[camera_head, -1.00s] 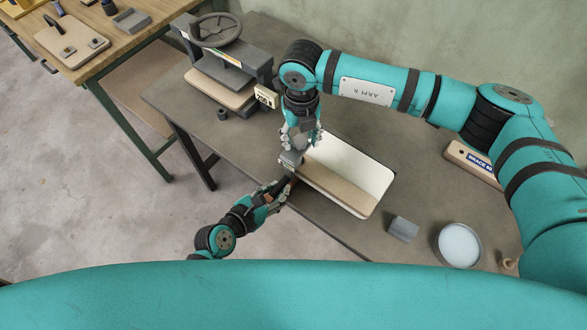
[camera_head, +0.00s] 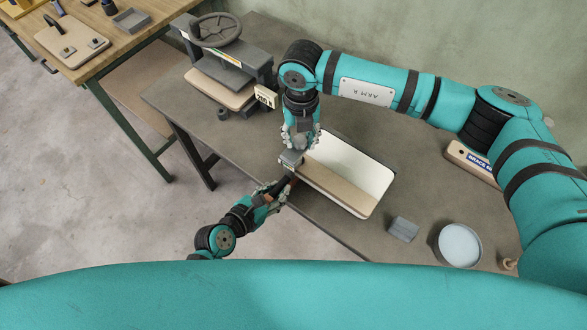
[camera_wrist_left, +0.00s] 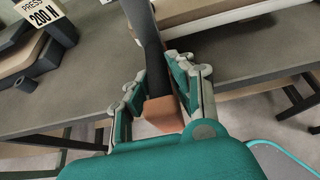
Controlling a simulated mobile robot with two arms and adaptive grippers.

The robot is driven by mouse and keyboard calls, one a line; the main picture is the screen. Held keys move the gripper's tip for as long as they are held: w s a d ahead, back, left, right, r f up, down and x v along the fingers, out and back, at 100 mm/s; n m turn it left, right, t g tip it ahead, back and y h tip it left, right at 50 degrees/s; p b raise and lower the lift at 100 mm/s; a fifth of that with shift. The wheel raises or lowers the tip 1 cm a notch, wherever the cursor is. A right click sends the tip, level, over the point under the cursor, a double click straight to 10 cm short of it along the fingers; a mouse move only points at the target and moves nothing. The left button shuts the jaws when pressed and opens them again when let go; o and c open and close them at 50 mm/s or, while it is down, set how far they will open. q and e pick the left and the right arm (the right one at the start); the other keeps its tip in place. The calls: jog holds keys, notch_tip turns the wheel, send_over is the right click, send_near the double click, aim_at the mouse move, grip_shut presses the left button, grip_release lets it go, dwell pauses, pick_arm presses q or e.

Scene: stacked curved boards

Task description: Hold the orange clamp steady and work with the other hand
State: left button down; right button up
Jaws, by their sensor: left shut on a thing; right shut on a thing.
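The clamp shows as a dark bar with an orange-brown end at the near edge of a stack of boards (camera_head: 368,206). In the left wrist view its dark bar (camera_wrist_left: 146,35) runs up between my fingers and its orange-brown end (camera_wrist_left: 162,114) sits low between them. My left gripper (camera_head: 277,190) is shut on it. My right gripper (camera_head: 298,146) points down at the stack's left end, shut on a small grey piece (camera_head: 290,160). I cannot tell whether that piece belongs to the clamp. The clamp's jaws are hidden.
A press with a handwheel (camera_head: 216,32) stands at the back left, near a "200 N" sign (camera_head: 265,95). A grey block (camera_head: 403,229), a round pot (camera_head: 459,245) and a labelled wooden piece (camera_head: 468,158) lie right. A wooden bench (camera_head: 130,45) stands far left.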

jog(key=shift+m, duration=0.9)
jog(key=shift+m, duration=0.9)
jog(key=shift+d, duration=0.1)
jog(key=shift+m, duration=0.9)
jog(key=shift+m, duration=0.9)
